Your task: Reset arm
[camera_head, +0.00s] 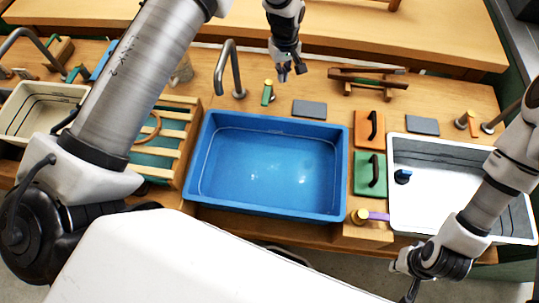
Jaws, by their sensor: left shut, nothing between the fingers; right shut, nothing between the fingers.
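My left arm comes in from the left and leaves the top of the picture. My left gripper (291,73) hangs down at the top middle, above the wooden counter behind the blue basin (272,213). It is shut and empty. My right arm comes in from the right edge, over the white sink (418,228). My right gripper (411,289) is low at the bottom right, in front of the counter edge. It is shut and empty, with its tips near the bottom border of the picture.
The blue basin looks empty. Orange (361,129) and green (362,173) blocks with black handles lie between it and the white sink. A tap (238,75) stands behind the basin. A slatted wooden rack (175,126) and a cream basin (28,98) are left.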

